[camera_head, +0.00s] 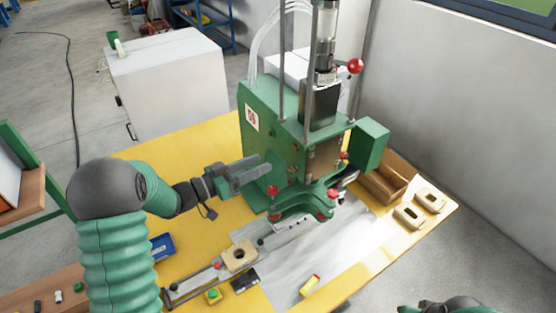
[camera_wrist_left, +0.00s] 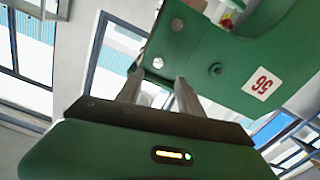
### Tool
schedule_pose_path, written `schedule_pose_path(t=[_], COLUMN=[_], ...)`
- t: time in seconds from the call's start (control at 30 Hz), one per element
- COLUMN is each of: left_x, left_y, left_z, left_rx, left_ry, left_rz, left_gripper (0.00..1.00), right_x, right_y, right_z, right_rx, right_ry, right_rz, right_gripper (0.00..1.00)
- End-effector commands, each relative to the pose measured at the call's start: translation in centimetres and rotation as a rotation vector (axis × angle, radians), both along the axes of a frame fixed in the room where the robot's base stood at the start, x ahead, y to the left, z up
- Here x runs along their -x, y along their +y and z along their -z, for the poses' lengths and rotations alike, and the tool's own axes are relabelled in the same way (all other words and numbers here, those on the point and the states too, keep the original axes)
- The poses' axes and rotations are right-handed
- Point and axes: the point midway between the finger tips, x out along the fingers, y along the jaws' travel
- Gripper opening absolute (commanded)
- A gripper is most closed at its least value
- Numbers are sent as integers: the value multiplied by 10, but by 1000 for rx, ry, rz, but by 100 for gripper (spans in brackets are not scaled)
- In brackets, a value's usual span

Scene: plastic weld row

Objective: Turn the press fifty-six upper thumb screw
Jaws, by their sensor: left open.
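The green press (camera_head: 260,125) with the number 56 stands on the yellow table, and its side also shows in the left wrist view (camera_wrist_left: 245,45). My left gripper (camera_head: 268,172) is open at the left side of the press. I cannot tell which is the upper thumb screw. Contact with the press is unclear.
The number plate (camera_head: 252,117) is above the gripper. Red knobs (camera_head: 272,190) are at the lower front of the press. A wooden tray (camera_head: 382,188) is right of the press.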

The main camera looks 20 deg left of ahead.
Motion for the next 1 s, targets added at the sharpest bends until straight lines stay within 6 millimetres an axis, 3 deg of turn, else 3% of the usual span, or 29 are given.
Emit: schedule_pose_path(t=[0.2,0.4,0.83,1.0], left_x=[39,50,49,18], left_y=[32,40,40,37], left_z=[3,2,2,12], left_rx=[0,1,-6,-137], left_ry=[2,3,4,49], left_rz=[-3,0,-7,-173], left_gripper=[44,44,44,44], right_x=[0,0,0,0], right_y=[0,0,0,0], right_z=[13,15,14,15], right_rx=[0,0,0,0], right_ry=[0,0,0,0], right_rz=[0,0,0,0], right_gripper=[36,36,36,36])
